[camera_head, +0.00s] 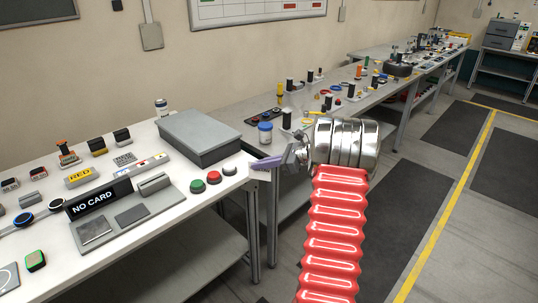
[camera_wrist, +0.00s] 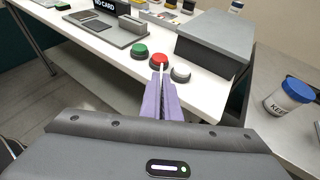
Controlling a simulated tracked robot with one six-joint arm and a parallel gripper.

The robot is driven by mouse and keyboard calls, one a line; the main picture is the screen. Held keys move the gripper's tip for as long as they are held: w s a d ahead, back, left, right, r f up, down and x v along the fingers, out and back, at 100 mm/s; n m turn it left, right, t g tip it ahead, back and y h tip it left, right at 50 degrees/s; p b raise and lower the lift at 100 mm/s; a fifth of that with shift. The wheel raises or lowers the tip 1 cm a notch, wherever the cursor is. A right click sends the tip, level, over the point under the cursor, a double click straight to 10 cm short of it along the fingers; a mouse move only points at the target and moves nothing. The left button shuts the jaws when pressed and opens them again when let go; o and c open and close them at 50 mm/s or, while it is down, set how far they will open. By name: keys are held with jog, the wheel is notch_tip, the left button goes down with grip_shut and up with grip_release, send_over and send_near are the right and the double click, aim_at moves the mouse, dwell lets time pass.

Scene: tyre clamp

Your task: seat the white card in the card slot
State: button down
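The card slot (camera_head: 154,184) is a raised grey block on a grey reader plate at the front of the white bench, beside a black "NO CARD" sign (camera_head: 99,199). The slot block also shows at the top of the wrist view (camera_wrist: 131,24). My gripper (camera_head: 265,163) is off the bench's right end, to the right of the slot. Its purple fingers (camera_wrist: 162,98) are closed together, with a thin white edge, the white card (camera_wrist: 161,69), between their tips. The card is nearly edge-on in the wrist view, and most of it is hidden.
Green (camera_head: 197,186), red (camera_head: 213,177) and grey-white (camera_head: 230,169) buttons lie between the reader and my gripper. A grey lidded box (camera_head: 199,136) stands behind them. A white jar with a blue lid (camera_head: 265,133) stands on the second bench, behind my gripper.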

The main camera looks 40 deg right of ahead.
jog(key=a+f+n+g+y, duration=0.1)
jog(key=a+f, duration=0.4)
jog(key=a, duration=0.9)
jog(key=a+f+n+g+y, duration=0.1)
jog(key=a+f, duration=0.3)
jog(key=a, duration=1)
jog(key=a+f+n+g+y, duration=0.1)
jog(key=a+f, duration=0.4)
jog(key=a, duration=0.9)
jog(key=shift+s+f+n+g+y, duration=0.35)
jog(key=shift+n+y, duration=0.35)
jog(key=shift+n, duration=0.2)
jog(key=shift+a, duration=0.1)
